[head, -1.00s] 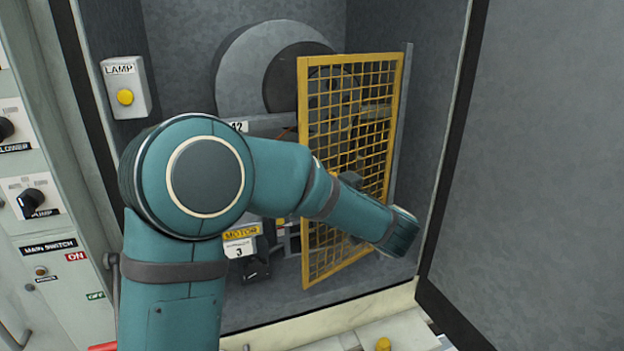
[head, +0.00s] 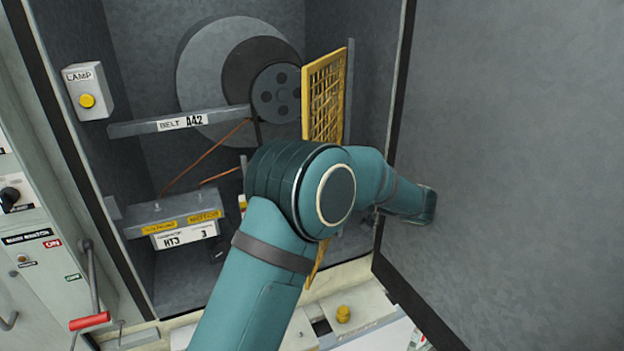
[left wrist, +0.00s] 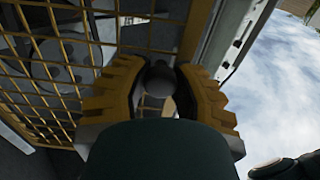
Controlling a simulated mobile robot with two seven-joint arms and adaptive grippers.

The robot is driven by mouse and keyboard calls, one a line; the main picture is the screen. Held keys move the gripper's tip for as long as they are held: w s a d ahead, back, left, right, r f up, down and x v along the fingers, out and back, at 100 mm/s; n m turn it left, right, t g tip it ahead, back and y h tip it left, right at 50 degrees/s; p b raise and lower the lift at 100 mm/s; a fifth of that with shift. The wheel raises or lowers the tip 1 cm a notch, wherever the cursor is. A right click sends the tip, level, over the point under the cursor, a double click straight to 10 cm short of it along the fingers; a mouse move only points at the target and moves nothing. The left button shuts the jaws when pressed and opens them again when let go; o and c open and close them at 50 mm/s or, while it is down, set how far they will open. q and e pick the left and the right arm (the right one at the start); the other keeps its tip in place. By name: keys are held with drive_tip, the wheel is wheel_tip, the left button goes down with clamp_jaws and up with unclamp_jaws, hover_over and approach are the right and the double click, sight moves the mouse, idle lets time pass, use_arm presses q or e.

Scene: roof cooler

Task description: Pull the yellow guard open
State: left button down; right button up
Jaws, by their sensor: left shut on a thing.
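The yellow mesh guard (head: 326,95) stands swung out on its right side in the head view, seen at a steep angle, with the pulley and belt bay uncovered to its left. My left arm crosses in front of its lower part and hides it. In the left wrist view the guard's mesh (left wrist: 60,60) fills the left. There my left gripper (left wrist: 158,85) is shut on a dark round knob (left wrist: 158,76) beside the mesh. In the head view the left gripper is hidden behind my arm. My right gripper is not in view.
Behind the guard is a large grey pulley (head: 205,80). A lamp box (head: 86,92) is on the left wall, and a belt bar (head: 180,121) crosses the bay. A grey panel (head: 500,150) stands close on the right. A red-handled lever (head: 90,320) is at lower left.

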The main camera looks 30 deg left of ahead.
use_arm(q)
drive_tip(key=shift+w+d+r+n+g+p, duration=0.15)
drive_tip(key=shift+d+n+g+p, duration=0.1)
drive_tip(key=shift+d+g, duration=0.25)
drive_tip(key=shift+w+d+f+n+g+p, duration=0.15)
drive_tip(key=shift+d+n+g, duration=0.15)
drive_tip(key=shift+d, duration=0.25)
drive_tip(key=shift+r, duration=0.1)
drive_tip(key=c, duration=0.7)
unclamp_jaws()
drive_tip(key=shift+c, duration=0.2)
wheel_tip(320, 180, up, 10)
drive_tip(key=shift+o, duration=0.2)
